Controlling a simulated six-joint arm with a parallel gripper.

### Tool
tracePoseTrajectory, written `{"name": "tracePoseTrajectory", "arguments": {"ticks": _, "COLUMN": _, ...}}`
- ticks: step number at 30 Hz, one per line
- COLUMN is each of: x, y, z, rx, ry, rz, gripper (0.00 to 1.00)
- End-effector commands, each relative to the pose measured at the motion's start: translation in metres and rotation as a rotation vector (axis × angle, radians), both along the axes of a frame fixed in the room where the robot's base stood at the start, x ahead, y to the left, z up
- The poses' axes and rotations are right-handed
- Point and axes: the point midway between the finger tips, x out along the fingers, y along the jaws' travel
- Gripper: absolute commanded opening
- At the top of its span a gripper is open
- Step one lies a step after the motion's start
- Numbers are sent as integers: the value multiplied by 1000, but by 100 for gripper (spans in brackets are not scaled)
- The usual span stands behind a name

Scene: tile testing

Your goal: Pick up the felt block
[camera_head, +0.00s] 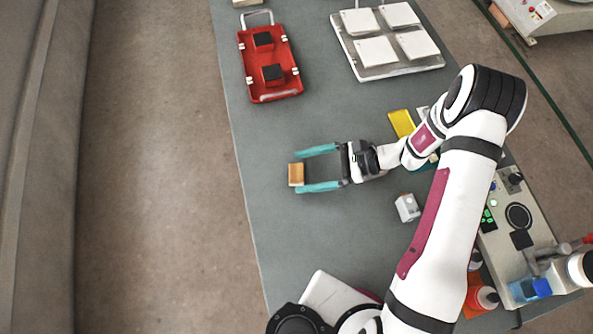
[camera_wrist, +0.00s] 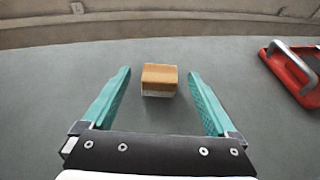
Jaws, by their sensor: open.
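The felt block (camera_head: 296,174) is a small block with a tan-brown top and a pale lower layer. It rests on the grey table near its left edge. In the wrist view the block (camera_wrist: 159,80) lies centred between the fingertips, with a gap on each side. My gripper (camera_head: 305,171) has two teal fingers and is open around the block's near part in the head view. In the wrist view my gripper (camera_wrist: 160,75) shows both fingers spread wide, apart from the block, with nothing held.
A red tray (camera_head: 290,84) with two black pads lies behind; its corner shows in the wrist view (camera_wrist: 299,86). A board with several white tiles (camera_head: 383,53) is at the back. A grey-white cube (camera_head: 407,208) and a yellow piece (camera_head: 401,123) lie right. Table around the block is clear.

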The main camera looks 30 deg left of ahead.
Motion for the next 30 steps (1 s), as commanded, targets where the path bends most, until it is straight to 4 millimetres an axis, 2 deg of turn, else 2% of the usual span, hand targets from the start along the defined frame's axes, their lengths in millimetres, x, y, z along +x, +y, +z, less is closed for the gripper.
{"name": "tracePoseTrajectory", "arguments": {"ticks": 3, "x": -9, "y": 14, "z": -7, "rx": 0, "ry": 0, "rz": 1, "gripper": 92}}
{"name": "tracePoseTrajectory", "arguments": {"ticks": 10, "x": -10, "y": 16, "z": -8, "rx": 0, "ry": -1, "rz": -2, "gripper": 92}}
{"name": "tracePoseTrajectory", "arguments": {"ticks": 11, "x": -10, "y": 16, "z": -8, "rx": 0, "ry": -1, "rz": -2, "gripper": 89}}
{"name": "tracePoseTrajectory", "arguments": {"ticks": 25, "x": -10, "y": 16, "z": -8, "rx": 0, "ry": -2, "rz": -1, "gripper": 4}}
{"name": "tracePoseTrajectory", "arguments": {"ticks": 30, "x": -10, "y": 16, "z": -8, "rx": 0, "ry": -2, "rz": -1, "gripper": 3}}
